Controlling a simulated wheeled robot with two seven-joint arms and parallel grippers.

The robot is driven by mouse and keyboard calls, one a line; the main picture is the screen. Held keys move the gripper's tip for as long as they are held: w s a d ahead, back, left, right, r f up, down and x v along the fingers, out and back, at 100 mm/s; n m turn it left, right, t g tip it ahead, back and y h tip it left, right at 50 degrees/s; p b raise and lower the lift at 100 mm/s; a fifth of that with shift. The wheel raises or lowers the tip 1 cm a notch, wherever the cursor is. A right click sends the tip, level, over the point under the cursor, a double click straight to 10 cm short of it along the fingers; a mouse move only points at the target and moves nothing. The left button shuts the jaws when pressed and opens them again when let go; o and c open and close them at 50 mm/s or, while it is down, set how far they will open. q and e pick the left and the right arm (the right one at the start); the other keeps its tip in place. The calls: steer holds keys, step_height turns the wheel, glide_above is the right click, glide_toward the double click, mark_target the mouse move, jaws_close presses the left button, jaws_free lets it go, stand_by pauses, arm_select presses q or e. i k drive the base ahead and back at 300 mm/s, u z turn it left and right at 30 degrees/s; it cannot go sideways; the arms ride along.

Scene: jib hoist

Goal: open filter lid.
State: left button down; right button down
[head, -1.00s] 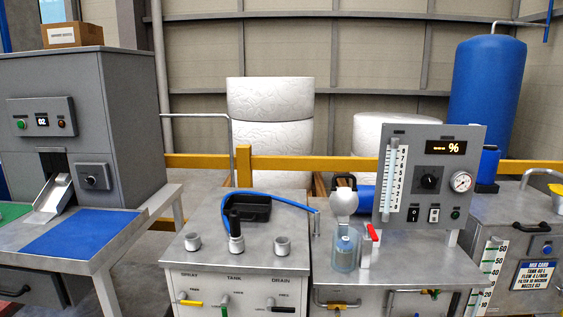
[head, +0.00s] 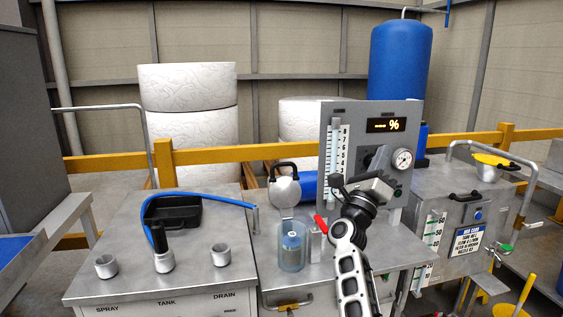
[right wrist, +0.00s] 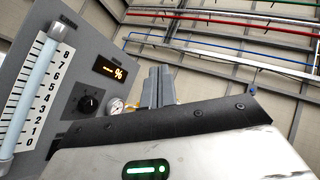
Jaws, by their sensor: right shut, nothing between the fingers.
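The filter housing is a clear cup (head: 292,254) with a blue-and-white cartridge inside, on the metal bench. A round silver lid (head: 285,191) with a black handle (head: 285,168) stands upright behind the cup, and the cup's top looks uncovered. A red lever (head: 320,223) is just right of the cup. My right gripper (head: 380,159) is raised in front of the instrument panel, right of the lid and apart from it. Its fingers (right wrist: 157,88) are together and empty in the right wrist view. My left gripper is out of view.
The instrument panel (head: 338,118) with its gauge (head: 403,159) stands close behind my right gripper. A blue hose (head: 205,196) and black tray lie on the left bench. A grey tank cabinet (head: 425,190) is at the right.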

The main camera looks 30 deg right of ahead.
mark_target(284, 192)
steer(key=i, duration=1)
